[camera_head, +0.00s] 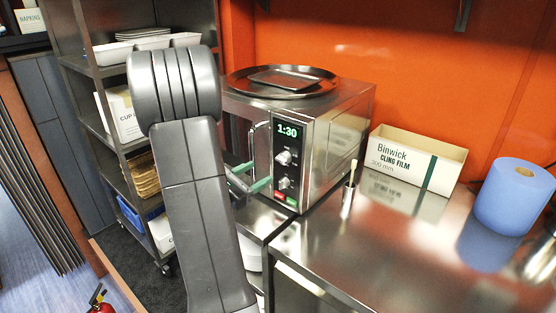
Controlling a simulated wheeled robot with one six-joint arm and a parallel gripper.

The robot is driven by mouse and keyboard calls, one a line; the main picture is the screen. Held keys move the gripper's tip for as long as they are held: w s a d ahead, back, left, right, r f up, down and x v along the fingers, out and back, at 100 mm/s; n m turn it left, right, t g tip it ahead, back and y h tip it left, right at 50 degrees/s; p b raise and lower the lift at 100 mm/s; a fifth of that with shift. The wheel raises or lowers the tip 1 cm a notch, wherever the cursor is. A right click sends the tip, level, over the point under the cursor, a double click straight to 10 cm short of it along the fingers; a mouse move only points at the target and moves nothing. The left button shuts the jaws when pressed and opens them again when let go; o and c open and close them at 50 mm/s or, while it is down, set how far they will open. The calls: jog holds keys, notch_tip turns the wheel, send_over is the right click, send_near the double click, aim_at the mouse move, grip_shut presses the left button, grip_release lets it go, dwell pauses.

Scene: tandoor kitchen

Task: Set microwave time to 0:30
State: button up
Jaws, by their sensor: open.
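The steel microwave (335,140) stands on the metal counter against the orange wall. Its lit green display (287,131) reads 1:30. Below the display are two round knobs, an upper one (283,157) and a lower one (284,183). A red button (279,195) and a green button (292,201) sit at the bottom of the panel. My gripper (250,181) has green-tipped fingers, open and empty, in front of the microwave door, left of the lower knob. It looks apart from the panel, though the depth is hard to judge. My arm hides much of the door.
A cling film box (416,160) and a blue roll (512,197) stand on the counter to the right. A small steel cup (348,199) with a brush-like item stands near the microwave's front right corner.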

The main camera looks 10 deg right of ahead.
aim_at(279, 161)
jog(key=p+x, duration=0.2)
jog(key=x, duration=0.7)
jog(key=shift+w+d, duration=0.15)
jog(key=c, duration=1)
